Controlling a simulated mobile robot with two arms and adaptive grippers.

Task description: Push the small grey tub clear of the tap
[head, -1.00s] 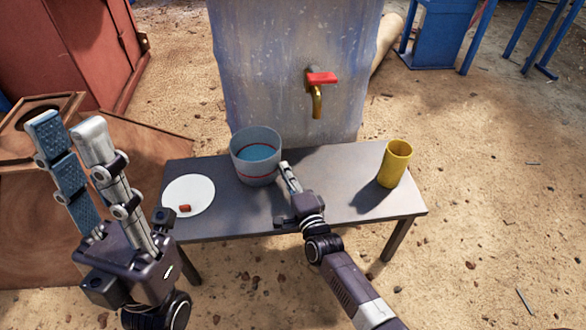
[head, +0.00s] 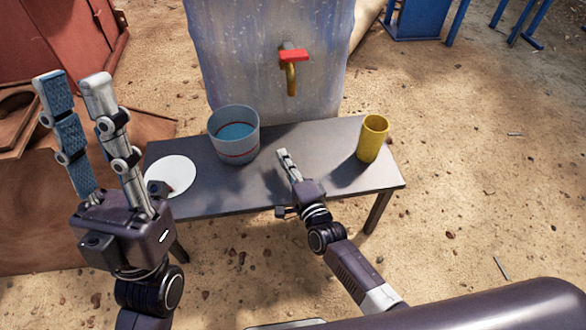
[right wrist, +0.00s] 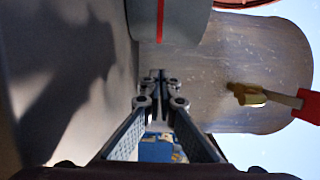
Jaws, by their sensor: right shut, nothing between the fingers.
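The small grey tub (head: 238,149) stands upright on the table, with a red line and blue contents inside. In the head view it is left of the brass tap (head: 291,78) with its red handle; its rim does not lie below the spout. My right gripper (head: 282,153) is shut and empty, low over the table, right of the tub with a gap between them. The right wrist view shows the tub (right wrist: 190,18) at the top and the tap (right wrist: 250,96) at the right. My left gripper (head: 73,80) is open and empty, raised at the left.
The dark table (head: 317,141) carries a white plate (head: 178,172) at left, with a small reddish thing partly hidden by my left gripper. A yellow cup (head: 373,140) stands at right. The blue-grey tank (head: 240,60) with the tap rises behind the table. Table between tub and cup is clear.

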